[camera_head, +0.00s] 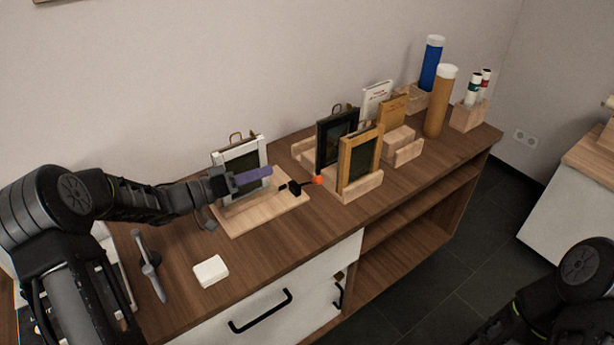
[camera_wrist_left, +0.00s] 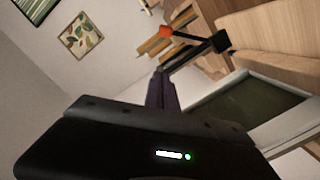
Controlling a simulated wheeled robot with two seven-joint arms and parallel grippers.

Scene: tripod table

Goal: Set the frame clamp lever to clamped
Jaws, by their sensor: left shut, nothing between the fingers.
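The clamp lever is a thin dark rod with an orange-red knob (camera_head: 317,180) and a black pivot block (camera_head: 293,188), at the right end of a light wooden base board (camera_head: 262,210). The lever points right, away from the white frame (camera_head: 262,153) standing on the board. In the left wrist view the knob (camera_wrist_left: 166,32) and block (camera_wrist_left: 220,41) are near the top. My left gripper (camera_head: 268,172) is shut and empty, its purplish fingers in front of the white frame, left of the lever and apart from it. My right gripper is not in view; only part of that arm shows.
A black frame (camera_head: 324,150) and an ochre frame (camera_head: 345,163) stand in wooden holders just right of the knob. A white block (camera_head: 211,271) and a grey tool (camera_head: 149,264) lie near the front left. Books and tubes stand farther right.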

